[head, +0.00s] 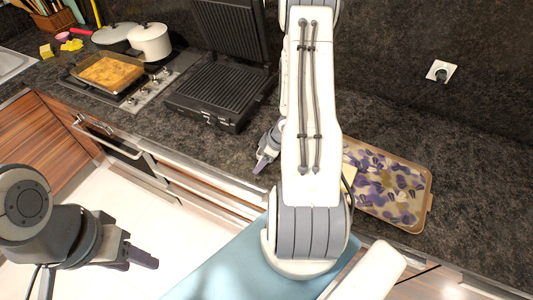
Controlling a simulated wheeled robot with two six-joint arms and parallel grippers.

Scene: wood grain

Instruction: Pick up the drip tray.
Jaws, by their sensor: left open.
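A black contact grill (222,98) stands open on the dark counter, its ridged plates showing. I cannot clearly pick out a separate drip tray on it. A tan, shallow tray (427,200) with a purple and cream patterned inside lies on the counter at the right, its left part hidden by my arm. My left gripper (143,258) is open and empty at the lower left, over the pale floor, well away from the counter. My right gripper (263,161) is partly hidden behind my arm, near the counter's front edge and right of the grill; its jaw opening is unclear.
A hob (140,97) at the left holds a glass dish of food (112,73), a white pot (150,42) and a lidded pan (113,36). An oven handle (110,138) juts out below. Yellow pieces (70,45) lie behind. The far right counter is clear.

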